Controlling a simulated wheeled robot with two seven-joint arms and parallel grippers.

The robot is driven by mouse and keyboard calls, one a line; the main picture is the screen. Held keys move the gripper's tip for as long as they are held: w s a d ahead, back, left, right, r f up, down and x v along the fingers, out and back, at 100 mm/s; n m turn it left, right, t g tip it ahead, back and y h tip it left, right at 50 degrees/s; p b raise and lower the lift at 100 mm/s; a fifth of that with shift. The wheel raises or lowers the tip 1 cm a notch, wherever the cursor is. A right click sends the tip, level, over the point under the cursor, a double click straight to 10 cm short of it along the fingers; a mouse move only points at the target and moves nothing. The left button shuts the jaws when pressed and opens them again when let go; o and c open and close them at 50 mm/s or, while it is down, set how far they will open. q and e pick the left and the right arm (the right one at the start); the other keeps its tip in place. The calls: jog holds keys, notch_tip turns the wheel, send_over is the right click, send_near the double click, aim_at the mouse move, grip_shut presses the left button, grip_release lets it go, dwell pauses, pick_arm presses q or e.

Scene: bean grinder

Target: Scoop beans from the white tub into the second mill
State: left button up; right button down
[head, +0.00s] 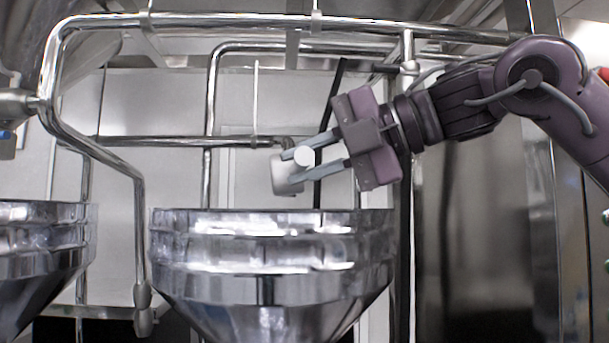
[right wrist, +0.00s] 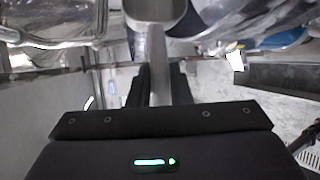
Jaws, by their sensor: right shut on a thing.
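My right gripper (head: 318,158) reaches in from the right and is shut on the handle of a pale scoop (head: 287,176). The scoop's cup hangs at the left of the fingertips, just above the rim of the middle metal hopper (head: 270,250) in the picture. How far the cup is in depth from that hopper is hard to tell. In the right wrist view the scoop (right wrist: 157,62) sticks out between the dark fingers (right wrist: 158,88), its cup cut by the top edge. No beans can be made out. The white tub is not identifiable. My left gripper is not in view.
A second shiny hopper (head: 40,250) stands at the left edge. A steel pipe (head: 138,215) runs down between the two hoppers, and more pipes (head: 290,20) cross above and behind. A steel cabinet (head: 480,240) stands at the right.

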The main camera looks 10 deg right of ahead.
jog(key=s+a+b, duration=0.2)
jog(key=s+b, duration=0.1)
jog(key=s, duration=1.1)
jog(key=shift+s, duration=0.3)
